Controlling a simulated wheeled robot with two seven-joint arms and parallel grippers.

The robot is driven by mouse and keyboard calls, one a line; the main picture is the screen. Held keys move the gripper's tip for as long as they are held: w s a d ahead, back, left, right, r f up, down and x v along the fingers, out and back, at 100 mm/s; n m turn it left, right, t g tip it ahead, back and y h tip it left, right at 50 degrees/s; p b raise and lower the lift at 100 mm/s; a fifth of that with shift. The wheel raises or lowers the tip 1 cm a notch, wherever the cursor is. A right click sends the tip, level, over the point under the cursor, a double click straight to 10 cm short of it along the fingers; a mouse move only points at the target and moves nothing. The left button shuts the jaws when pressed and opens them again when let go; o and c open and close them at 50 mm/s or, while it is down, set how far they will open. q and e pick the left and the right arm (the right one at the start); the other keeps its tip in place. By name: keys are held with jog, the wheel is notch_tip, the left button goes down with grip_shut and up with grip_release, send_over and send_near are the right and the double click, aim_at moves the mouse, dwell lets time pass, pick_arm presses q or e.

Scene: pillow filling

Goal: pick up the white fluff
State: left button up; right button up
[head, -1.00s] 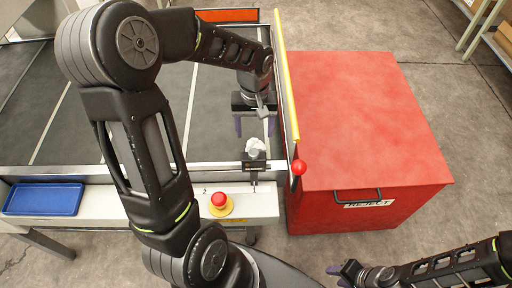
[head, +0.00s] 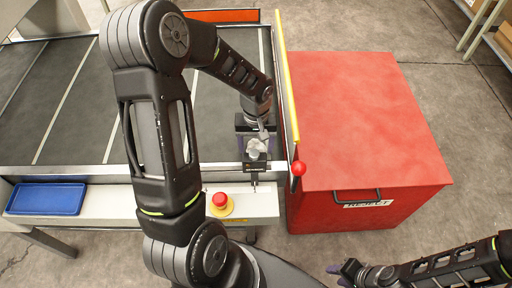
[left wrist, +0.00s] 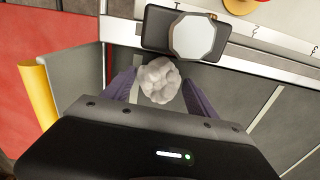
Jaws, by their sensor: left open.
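The white fluff (head: 257,147) is a small, lumpy, pale clump near the front rail at the right end of the conveyor. In the left wrist view the fluff (left wrist: 159,80) shows between the two purple fingers of my left gripper (left wrist: 160,90). The fingers are spread, one on each side of it, and I cannot tell whether they touch it. In the head view my left gripper (head: 254,133) is just behind the fluff, partly hidden by its own arm. My right gripper (head: 345,270) is low at the bottom, far from the fluff, its jaws too small to judge.
A dark block with a grey octagonal face (left wrist: 195,37) is close to the fluff at the rail. A yellow bar (head: 287,90) and a red reject bin (head: 365,120) stand to the right. A red button (head: 219,199) and blue tray (head: 45,199) are on the front ledge.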

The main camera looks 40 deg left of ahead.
aim_at(256, 146)
dwell(0.6)
pick_arm(q)
jog(key=c, duration=1.4)
notch_tip(256, 146, up, 10)
jog(key=shift+b, duration=0.45)
